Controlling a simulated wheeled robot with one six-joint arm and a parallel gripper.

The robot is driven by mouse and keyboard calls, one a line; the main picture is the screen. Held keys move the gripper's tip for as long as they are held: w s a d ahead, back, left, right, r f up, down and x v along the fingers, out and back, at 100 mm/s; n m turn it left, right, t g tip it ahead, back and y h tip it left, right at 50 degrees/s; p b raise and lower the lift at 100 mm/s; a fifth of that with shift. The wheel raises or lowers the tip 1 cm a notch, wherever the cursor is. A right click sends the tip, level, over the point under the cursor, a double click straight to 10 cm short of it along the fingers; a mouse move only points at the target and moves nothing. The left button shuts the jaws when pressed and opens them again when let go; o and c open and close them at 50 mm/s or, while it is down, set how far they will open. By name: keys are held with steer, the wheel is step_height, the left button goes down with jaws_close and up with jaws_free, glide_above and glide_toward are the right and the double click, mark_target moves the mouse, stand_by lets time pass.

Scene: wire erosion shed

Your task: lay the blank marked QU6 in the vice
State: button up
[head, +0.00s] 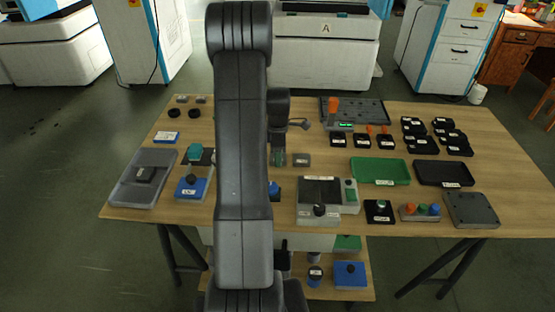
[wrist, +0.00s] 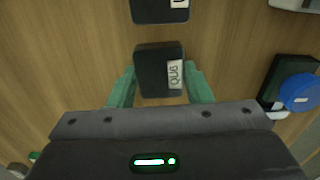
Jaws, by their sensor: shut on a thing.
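The blank marked QU6 (wrist: 153,58) is a dark, rounded block with a white label at its right edge in the wrist view. My gripper (wrist: 160,74) has its two teal fingers on either side of it and is shut on it. Bare wood shows around the block; I cannot tell whether it touches the table. In the head view, my gripper (head: 278,157) is over the middle of the table, partly behind my arm, and the held blank is not clear. I cannot tell for sure which fixture is the vice.
Another labelled blank (head: 302,160) lies just right of my gripper. A grey device with a dark plate (head: 320,187) stands nearer. Green (head: 380,171) and black (head: 443,173) trays lie to the right. A grey tray (head: 158,163) is at the far left. My arm hides part of the table.

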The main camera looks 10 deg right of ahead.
steer(key=shift+r, duration=0.15)
steer(key=shift+c, duration=0.5)
steer(key=shift+r+p, duration=2.2)
steer(key=shift+r, duration=1.2)
